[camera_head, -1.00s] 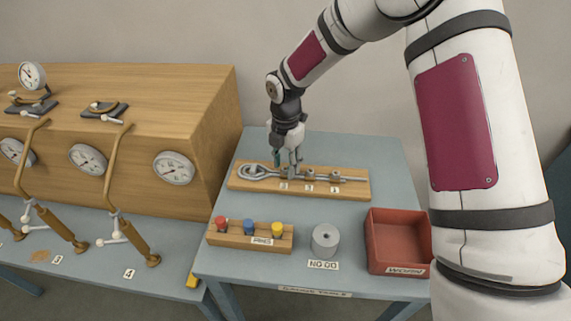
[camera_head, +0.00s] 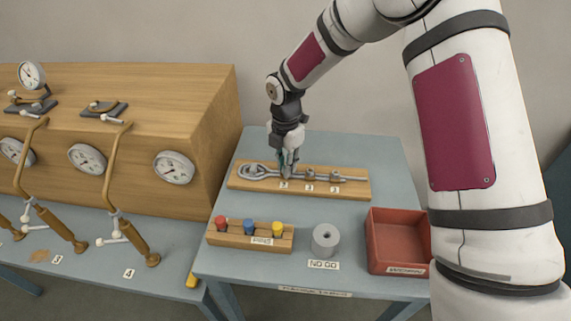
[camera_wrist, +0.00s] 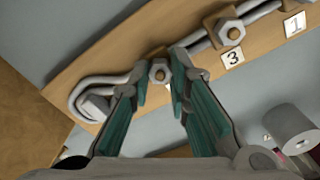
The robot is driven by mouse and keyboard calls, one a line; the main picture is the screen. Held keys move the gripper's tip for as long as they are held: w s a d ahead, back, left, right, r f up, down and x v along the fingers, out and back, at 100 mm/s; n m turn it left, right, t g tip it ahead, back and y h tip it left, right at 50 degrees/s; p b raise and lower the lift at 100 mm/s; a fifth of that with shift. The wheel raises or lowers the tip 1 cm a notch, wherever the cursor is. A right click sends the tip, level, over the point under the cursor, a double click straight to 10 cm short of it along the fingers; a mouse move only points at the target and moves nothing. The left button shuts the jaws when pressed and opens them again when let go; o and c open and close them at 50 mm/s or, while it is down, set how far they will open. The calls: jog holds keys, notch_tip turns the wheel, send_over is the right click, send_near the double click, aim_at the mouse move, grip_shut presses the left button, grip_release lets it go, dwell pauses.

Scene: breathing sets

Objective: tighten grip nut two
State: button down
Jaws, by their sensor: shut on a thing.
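A wooden board (camera_head: 358,190) on the blue table carries a metal rod with a looped left end (camera_head: 252,171) and several hex nuts in a row. My gripper (camera_wrist: 160,80) points down over the leftmost nut (camera_wrist: 158,70), its teal-padded fingers closed around it on both sides. In the head view the fingers (camera_head: 288,170) hide most of that nut, and the small label below it is too blurred to read. The middle nut (camera_wrist: 230,32) is by label 3 (camera_wrist: 232,58). The right nut (camera_head: 335,176) is by label 1 (camera_wrist: 294,24). Both are free of the gripper.
In front stand a wooden block (camera_head: 216,238) with red, blue and yellow knobs, a grey cylinder (camera_head: 325,240) by a "NO GO" label, and a red open tray (camera_head: 400,228). A wooden gauge cabinet (camera_head: 215,110) is close on the left. The table's back right is clear.

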jog(key=m+b, duration=0.1)
jog(key=m, duration=0.3)
jog(key=shift+m, duration=0.3)
jog(key=m+b, duration=0.1)
jog(key=m, duration=0.4)
jog(key=m+b, duration=0.1)
jog(key=m, duration=0.5)
jog(key=shift+a, duration=0.1)
jog(key=m, duration=1.4)
jog(key=m+p, duration=0.1)
jog(key=m, duration=0.4)
jog(key=shift+m+p, duration=0.75)
jog(key=shift+m, duration=1.45)
